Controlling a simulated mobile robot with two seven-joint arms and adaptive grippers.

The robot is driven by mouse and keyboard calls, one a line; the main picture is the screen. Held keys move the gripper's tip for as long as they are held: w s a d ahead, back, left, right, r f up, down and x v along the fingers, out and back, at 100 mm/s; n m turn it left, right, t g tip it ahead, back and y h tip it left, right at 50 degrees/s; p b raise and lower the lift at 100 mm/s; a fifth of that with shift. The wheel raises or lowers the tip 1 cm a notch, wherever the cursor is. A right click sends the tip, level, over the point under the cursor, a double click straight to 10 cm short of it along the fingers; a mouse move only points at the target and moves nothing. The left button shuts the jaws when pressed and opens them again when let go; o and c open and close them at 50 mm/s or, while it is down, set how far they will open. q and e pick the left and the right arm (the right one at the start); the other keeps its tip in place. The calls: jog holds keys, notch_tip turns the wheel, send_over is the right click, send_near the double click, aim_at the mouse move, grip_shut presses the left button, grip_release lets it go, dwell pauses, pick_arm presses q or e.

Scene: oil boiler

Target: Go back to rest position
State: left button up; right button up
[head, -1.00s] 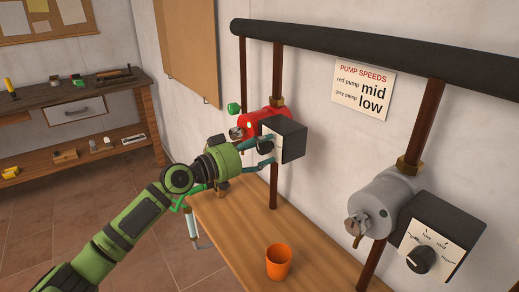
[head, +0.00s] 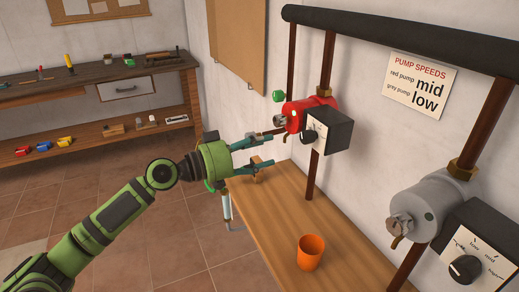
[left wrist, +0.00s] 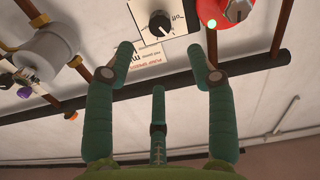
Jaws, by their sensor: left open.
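My left gripper (head: 266,157) is open and empty. In the head view it is to the left of the red pump (head: 306,115) and its dark control box (head: 335,128), apart from the knob (head: 309,136). In the left wrist view the spread teal fingers (left wrist: 165,62) point toward the box's white dial face (left wrist: 165,22) and black knob, with nothing between them. The red pump also shows at the top right there (left wrist: 212,10), with a lit green spot. My right gripper is in neither view.
A grey pump (head: 428,208) with a dial box (head: 482,255) is at the right. An orange cup (head: 310,252) stands on the wooden table (head: 270,220) below the pipes. A workbench (head: 90,85) with tools is at the back left. The tiled floor (head: 130,215) at left is clear.

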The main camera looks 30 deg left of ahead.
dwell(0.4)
